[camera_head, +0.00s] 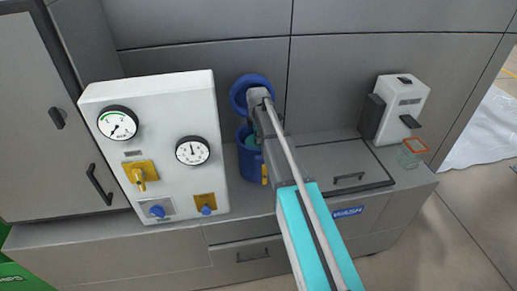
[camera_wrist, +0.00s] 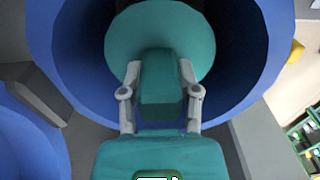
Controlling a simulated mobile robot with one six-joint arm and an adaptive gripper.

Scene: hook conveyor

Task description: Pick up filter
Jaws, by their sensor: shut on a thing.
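The filter (camera_wrist: 192,40) is a teal round disc with a block-shaped handle (camera_wrist: 160,85), seen in the wrist view. It sits inside the round blue canister (camera_wrist: 265,75). My gripper (camera_wrist: 160,72) has one grey finger on each side of the handle and is shut on it. In the head view, the blue canister (camera_head: 248,165) stands on the counter, with teal showing at its mouth. My arm comes down over it from the front and hides the fingertips. How deep the filter sits cannot be told.
A blue ring-shaped lid (camera_head: 239,97) is raised behind the canister. A white gauge panel (camera_head: 150,150) stands close on the left. A hatch with a handle (camera_head: 349,177) lies right of the canister. A white dispenser (camera_head: 402,108) and a small glass (camera_head: 411,154) stand farther right.

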